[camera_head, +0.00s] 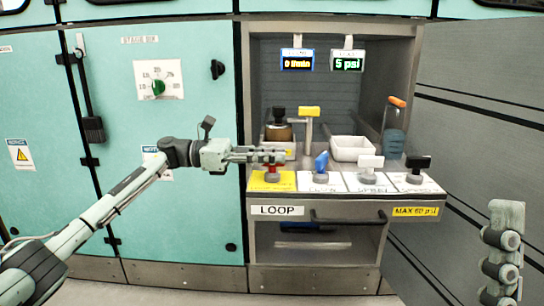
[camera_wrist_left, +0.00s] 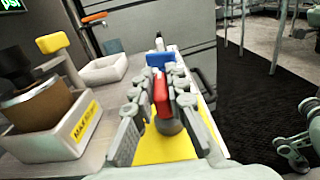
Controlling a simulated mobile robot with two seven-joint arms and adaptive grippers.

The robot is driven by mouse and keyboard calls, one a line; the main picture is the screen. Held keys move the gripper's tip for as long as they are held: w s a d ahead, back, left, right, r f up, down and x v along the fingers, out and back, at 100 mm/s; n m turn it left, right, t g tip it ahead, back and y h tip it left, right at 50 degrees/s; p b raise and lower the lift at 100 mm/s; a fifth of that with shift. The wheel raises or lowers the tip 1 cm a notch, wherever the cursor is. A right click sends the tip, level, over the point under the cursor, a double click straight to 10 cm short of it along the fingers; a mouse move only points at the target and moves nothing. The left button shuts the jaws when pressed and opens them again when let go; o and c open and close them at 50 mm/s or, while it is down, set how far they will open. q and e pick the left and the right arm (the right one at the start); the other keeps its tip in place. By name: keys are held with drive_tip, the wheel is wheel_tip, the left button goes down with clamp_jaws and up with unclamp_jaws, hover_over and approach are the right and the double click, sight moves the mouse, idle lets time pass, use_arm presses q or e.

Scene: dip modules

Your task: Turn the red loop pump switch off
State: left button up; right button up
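The red loop pump switch (camera_head: 273,170) sits on a yellow label plate at the left end of a row of switches. In the left wrist view its red handle (camera_wrist_left: 161,97) stands on a grey round base. My left gripper (camera_head: 268,156) reaches in from the left at the handle. In the left wrist view its fingers (camera_wrist_left: 166,85) lie close along both sides of the handle and look shut on it; the exact contact is hard to see. My right gripper (camera_head: 502,255) is at the lower right, its fingertips not clear.
Right of it stand a blue switch (camera_head: 321,162), a white switch (camera_head: 370,163) and a black switch (camera_head: 417,164). Behind are a yellow-topped tap (camera_head: 309,113), a brown cup and a white tray (camera_head: 352,149). Displays (camera_head: 297,60) hang above. A drawer handle (camera_head: 347,217) is below.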

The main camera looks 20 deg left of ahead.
use_arm(q)
drive_tip(key=o, duration=0.4)
drive_tip(key=shift+d+r, duration=0.1)
drive_tip(key=shift+d, duration=0.05)
drive_tip(key=shift+o, duration=0.2)
drive_tip(key=shift+s+a, duration=0.1)
drive_tip(key=shift+a, duration=0.5)
drive_tip(key=v, duration=1.1)
drive_tip(key=shift+s, duration=0.1)
